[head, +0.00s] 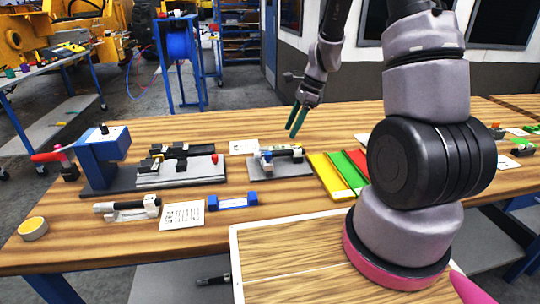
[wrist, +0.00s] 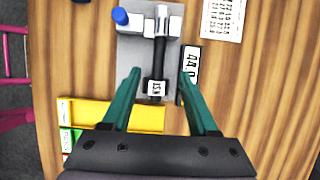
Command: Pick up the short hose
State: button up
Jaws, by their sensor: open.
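A short black hose (wrist: 160,52) lies on a grey fixture plate (wrist: 133,65), its upper end at pale blocks and its near end bearing a white printed label (wrist: 156,88). In the head view the same fixture (head: 265,173) stands mid-table with the dark hose (head: 283,154) across it. My gripper (head: 294,130) has two green fingers, open and empty, and hangs above and behind the fixture. In the wrist view my gripper (wrist: 161,80) has its fingertips on either side of the hose's labelled end, without visible contact.
A black display reading 44.0 (wrist: 190,66) sits right of the hose, close to the right finger. Yellow (head: 330,176), green and red trays lie right of the fixture. A blue press (head: 103,150) stands at left. A blue block (head: 233,202) and a printed card (head: 182,215) lie in front.

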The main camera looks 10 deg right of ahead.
aim_at(280, 153)
jog(key=x, duration=0.3)
jog(key=shift+d+x, duration=0.2)
jog(key=shift+x, duration=1.15)
jog(key=shift+d+x, duration=0.2)
jog(key=shift+x, duration=1.1)
jog(key=shift+a+f, duration=0.1)
jog(key=shift+f, duration=0.05)
grip_shut()
